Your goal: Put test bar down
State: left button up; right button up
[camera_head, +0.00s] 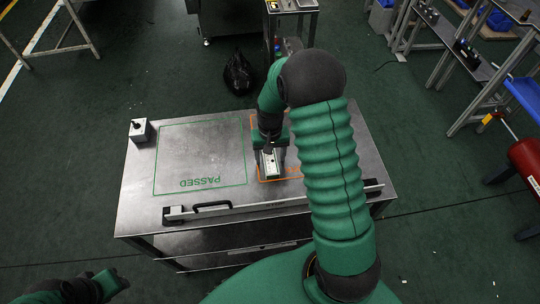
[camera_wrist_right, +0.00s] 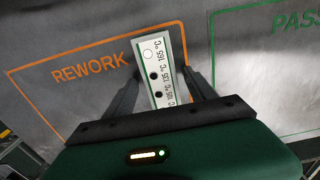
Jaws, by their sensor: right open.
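The test bar (camera_wrist_right: 160,72) is a pale bar with green edges, marked 105, 135 and 165 °C, with a white dot by 165 and black dots by the others. In the head view the bar (camera_head: 270,164) is over the orange-outlined REWORK area (camera_wrist_right: 90,67), its far end close to the outline's corner. My right gripper (camera_head: 268,146) is open, its dark fingers on either side of the bar in the wrist view (camera_wrist_right: 163,80). I cannot tell whether the bar rests on the table. My left gripper (camera_head: 108,284) is at the lower left, away from the table.
The metal table (camera_head: 138,185) has a green PASSED area (camera_head: 200,150) left of the bar. A small box with a black knob (camera_head: 140,130) stands at the left edge. A long rail with a black handle (camera_head: 212,206) lies along the front. The PASSED area is clear.

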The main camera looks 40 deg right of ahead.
aim_at(270, 158)
notch_tip(270, 158, up, 12)
jog(key=p, duration=0.1)
jog(key=s+a+n+t+p, duration=0.1)
jog(key=s+a+n, duration=0.2)
jog(key=s+a, duration=0.2)
jog(key=s+a+r+n+t+p, duration=0.1)
jog(key=s+a+n, duration=0.2)
jog(key=a, duration=0.7)
jog(key=shift+s+a+r+t, duration=0.2)
jog(key=shift+s+t, duration=0.1)
jog(key=shift+s, duration=0.6)
jog(key=shift+s, duration=0.1)
jog(key=shift+a, duration=0.25)
jog(key=shift+d, duration=0.15)
